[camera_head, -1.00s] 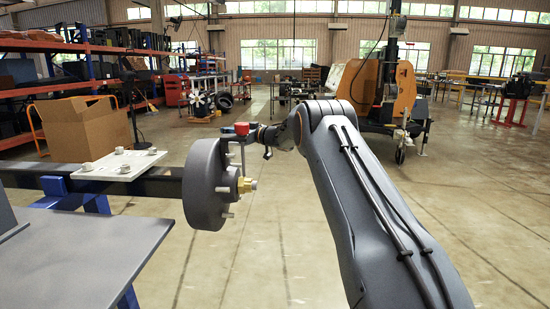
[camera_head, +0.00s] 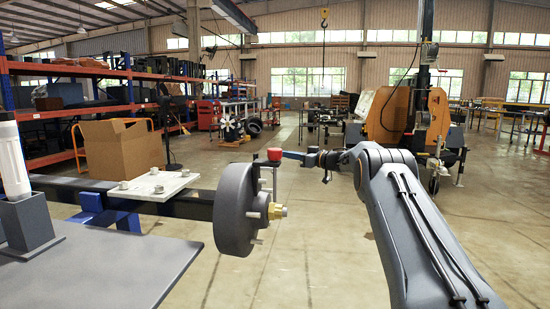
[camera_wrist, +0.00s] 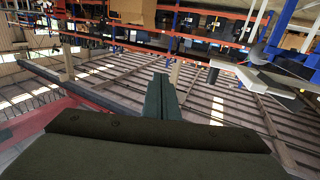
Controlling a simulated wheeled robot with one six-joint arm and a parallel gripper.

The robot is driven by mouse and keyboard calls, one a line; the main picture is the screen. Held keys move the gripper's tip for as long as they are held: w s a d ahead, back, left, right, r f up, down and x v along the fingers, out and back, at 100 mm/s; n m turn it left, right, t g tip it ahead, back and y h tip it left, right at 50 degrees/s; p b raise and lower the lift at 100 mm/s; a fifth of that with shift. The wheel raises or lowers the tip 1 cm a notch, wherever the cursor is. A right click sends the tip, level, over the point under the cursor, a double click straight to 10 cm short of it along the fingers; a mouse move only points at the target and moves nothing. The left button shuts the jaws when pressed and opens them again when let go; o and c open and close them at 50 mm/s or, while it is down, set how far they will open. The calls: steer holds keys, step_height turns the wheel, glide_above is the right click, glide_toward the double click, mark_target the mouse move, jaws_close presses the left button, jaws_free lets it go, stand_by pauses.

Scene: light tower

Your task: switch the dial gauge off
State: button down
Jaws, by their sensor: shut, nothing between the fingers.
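The dial gauge (camera_head: 274,154) shows as a small red round body on a thin upright stem beside the dark grey hub disc (camera_head: 236,210) in the head view. Its face and any switch are too small to make out. My gripper (camera_head: 285,155) comes in from the right, with its narrow bluish fingers pointing left at the gauge. The fingertips look very near the red body; I cannot tell whether they touch. In the wrist view, the teal fingers (camera_wrist: 160,80) are together with nothing between them. I cannot make out the gauge there.
A brass nut (camera_head: 276,211) and studs stick out of the hub's face. Left of the hub, a white plate (camera_head: 160,185) with small grey pieces lies on the dark axle beam. A grey tabletop (camera_head: 110,265) fills the lower left.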

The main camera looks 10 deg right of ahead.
steer(key=shift+d, duration=1.15)
steer(key=s+a+f+m+g+h, duration=0.35)
steer(key=s+f, duration=0.35)
steer(key=s, duration=1.3)
steer(key=s+a+f+m+g+h, duration=0.25)
steer(key=s+f+h, duration=0.3)
steer(key=s, duration=1.45)
steer(key=s+a+f+m+g+h, duration=0.35)
steer(key=s+f, duration=0.35)
steer(key=s, duration=1.3)
steer(key=s+a+r+n+g, duration=0.4)
steer(key=s+a+r, duration=0.4)
steer(key=s+a, duration=0.25)
steer(key=d+r+m+p, duration=0.3)
steer(key=d+r+p, duration=0.6)
steer(key=p, duration=0.9)
steer(key=shift+d+r+p, duration=0.3)
steer(key=shift+d+r, duration=0.1)
steer(key=shift+r, duration=0.15)
